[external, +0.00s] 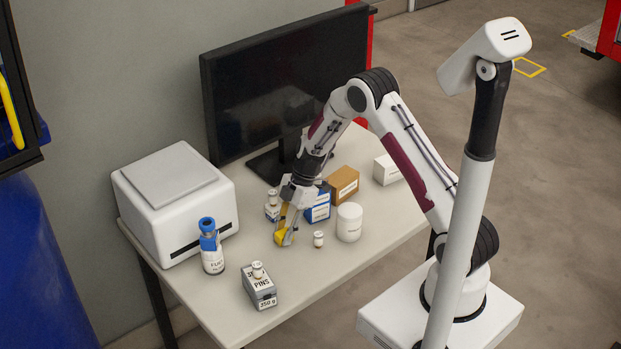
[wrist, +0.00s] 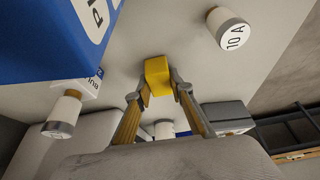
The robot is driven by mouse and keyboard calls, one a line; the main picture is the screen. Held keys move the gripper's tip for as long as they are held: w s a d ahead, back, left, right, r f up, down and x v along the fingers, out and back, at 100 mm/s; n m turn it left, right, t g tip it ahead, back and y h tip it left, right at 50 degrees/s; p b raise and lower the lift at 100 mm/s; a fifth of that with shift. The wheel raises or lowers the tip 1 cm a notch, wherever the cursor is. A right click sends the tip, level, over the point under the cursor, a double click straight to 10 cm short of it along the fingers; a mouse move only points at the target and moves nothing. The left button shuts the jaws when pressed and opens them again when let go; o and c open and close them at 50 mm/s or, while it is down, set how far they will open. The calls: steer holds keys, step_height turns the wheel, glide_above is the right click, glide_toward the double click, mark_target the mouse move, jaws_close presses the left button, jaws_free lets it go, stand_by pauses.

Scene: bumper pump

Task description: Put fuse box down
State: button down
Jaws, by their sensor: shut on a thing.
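A small yellow box, which I take to be the fuse box (wrist: 157,75), is between my fingertips in the wrist view. In the external view, the yellow box (external: 281,238) is low at the table (external: 330,268), left of a small white labelled cylinder. My gripper (external: 287,232) points down and is shut on the box, with one finger on each side. The wrist view shows both fingers (wrist: 160,90) against its sides. I cannot tell whether its underside touches the table.
A blue box (external: 318,206), a brown box (external: 343,184) and a white jar (external: 349,222) stand close by. The small cylinder marked 10 A (wrist: 229,28) is near.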

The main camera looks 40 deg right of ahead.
mark_target(284, 232)
steer(key=shift+r, duration=0.15)
steer(key=shift+r, duration=4.85)
step_height(284, 232, up, 5)
steer(key=w+d+m+t+h, duration=0.35)
steer(key=w+d+m, duration=1)
steer(key=d, duration=0.45)
steer(key=shift+n+t+y, duration=0.25)
steer(key=shift+n+y, duration=0.1)
steer(key=shift+w+f, duration=0.15)
steer(key=shift+f, duration=1.05)
steer(key=shift+w+f, duration=0.1)
steer(key=shift+f, duration=1.05)
steer(key=shift+f, duration=3.15)
